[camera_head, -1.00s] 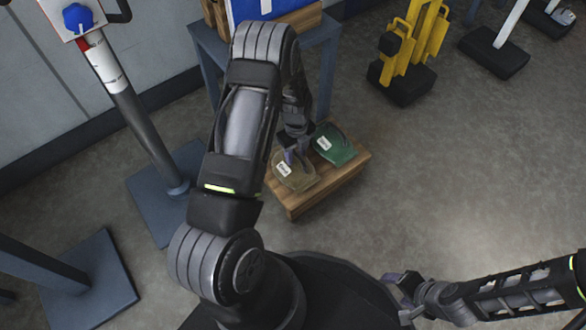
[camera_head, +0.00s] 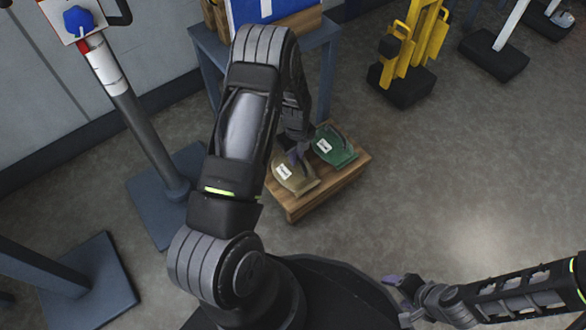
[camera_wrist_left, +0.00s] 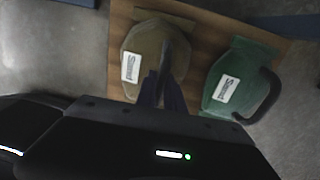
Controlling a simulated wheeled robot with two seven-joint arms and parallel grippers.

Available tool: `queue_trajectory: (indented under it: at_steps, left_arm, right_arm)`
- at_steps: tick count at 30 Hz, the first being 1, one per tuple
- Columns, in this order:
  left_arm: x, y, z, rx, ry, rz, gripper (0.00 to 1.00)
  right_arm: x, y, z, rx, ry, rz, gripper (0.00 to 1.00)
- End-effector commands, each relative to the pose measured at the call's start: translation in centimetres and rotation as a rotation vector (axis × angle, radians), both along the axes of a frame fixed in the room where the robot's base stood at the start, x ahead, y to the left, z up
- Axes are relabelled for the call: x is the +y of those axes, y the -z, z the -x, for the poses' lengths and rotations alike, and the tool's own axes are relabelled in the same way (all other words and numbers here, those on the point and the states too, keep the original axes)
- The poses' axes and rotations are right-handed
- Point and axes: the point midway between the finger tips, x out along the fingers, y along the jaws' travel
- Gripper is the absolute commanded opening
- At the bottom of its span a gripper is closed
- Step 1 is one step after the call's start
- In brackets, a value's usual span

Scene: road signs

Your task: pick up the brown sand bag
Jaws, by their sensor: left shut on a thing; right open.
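The brown sand bag (camera_head: 297,181) lies on a low wooden platform (camera_head: 325,195) in the head view, with a white label on it. It also shows in the left wrist view (camera_wrist_left: 146,46), left of the green bag. My left gripper (camera_head: 294,158) is over the brown bag, pointing down, its fingers closed on the bag's dark handle (camera_wrist_left: 166,58). The fingers hide part of the handle. The bag appears at the platform's surface; I cannot tell whether it is lifted. My right gripper (camera_head: 396,284) is open and empty at the lower right, away from the bags.
A green sand bag (camera_head: 334,146) with a dark handle lies right beside the brown one. A blue-grey table (camera_head: 327,75) stands behind the platform. A post on a blue base (camera_head: 160,205) stands at left. A yellow stand (camera_head: 408,60) is at back right.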

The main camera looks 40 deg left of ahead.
Motion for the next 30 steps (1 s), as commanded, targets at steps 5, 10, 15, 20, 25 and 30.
queue_trajectory:
  at_steps: [5,10,15,20,25,30]
  left_arm:
    - [0.00,0.00,-0.01,0.000,0.000,0.000,0.00]
    - [0.00,0.00,-0.01,0.000,0.000,0.000,0.00]
    - [0.00,0.00,-0.01,0.000,0.000,0.000,0.00]
    - [0.00,0.00,-0.01,0.000,0.000,0.000,0.00]
    - [0.00,0.00,-0.01,0.000,0.000,0.000,0.00]
    - [0.00,0.00,-0.01,0.000,0.000,0.000,0.00]
  right_arm:
    - [0.00,0.00,0.00,0.000,0.000,0.000,0.65]
    - [0.00,0.00,0.00,0.000,0.000,0.000,0.65]
    - [0.00,0.00,0.01,0.000,0.000,0.000,0.65]
    - [0.00,0.00,0.01,0.000,0.000,0.000,0.65]
    - [0.00,0.00,0.01,0.000,0.000,0.000,0.65]
    - [0.00,0.00,0.01,0.000,0.000,0.000,0.65]
